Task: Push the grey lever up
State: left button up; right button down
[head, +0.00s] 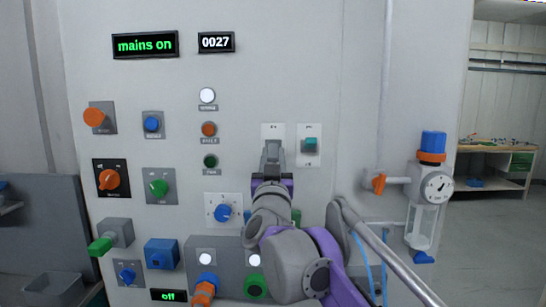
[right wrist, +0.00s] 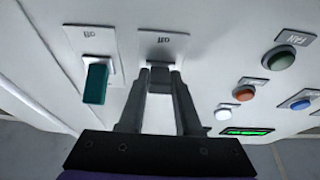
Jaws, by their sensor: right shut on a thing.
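The grey lever (right wrist: 160,74) sits on a white plate (right wrist: 166,44) on the panel. My right gripper (right wrist: 160,80) has its two fingers on either side of the lever and is shut on it. In the head view my right gripper (head: 273,150) reaches the plate (head: 273,129) from below and hides the lever. The wrist picture is upside down, with an "off" label at the plate's top edge there. Whether the lever stands up or down cannot be told. My left gripper is not in view.
A teal switch (head: 310,144) on its own plate is close to the right of my gripper. Several knobs and buttons, such as a blue knob (head: 223,212), lie to the left. A pipe with an orange valve (head: 379,181) and a gauge (head: 437,187) stand at the right.

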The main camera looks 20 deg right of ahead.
aim_at(273, 153)
jog(key=shift+s+r+g+y+p, duration=0.1)
jog(key=shift+r+g+y+p, duration=0.3)
jog(key=shift+r+g+p, duration=0.55)
jog(key=g, duration=0.1)
jog(key=g+p, duration=0.1)
jog(key=g, duration=0.1)
jog(key=shift+r+y, duration=0.25)
jog(key=shift+y, duration=0.15)
jog(key=shift+r+g+p, duration=0.35)
jog(key=shift+g+p, duration=0.3)
jog(key=shift+g, duration=0.2)
jog(key=shift+r+g+y+p, duration=0.35)
jog(key=shift+g+y+p, duration=0.05)
jog(key=shift+g+p, duration=0.4)
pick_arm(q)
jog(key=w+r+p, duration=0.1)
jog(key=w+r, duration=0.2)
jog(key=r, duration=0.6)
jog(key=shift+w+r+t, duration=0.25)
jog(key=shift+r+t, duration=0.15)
pick_arm(e)
jog(key=shift+w+g, duration=0.2)
jog(key=shift+g, duration=0.4)
jog(key=c, duration=0.6)
grip_release()
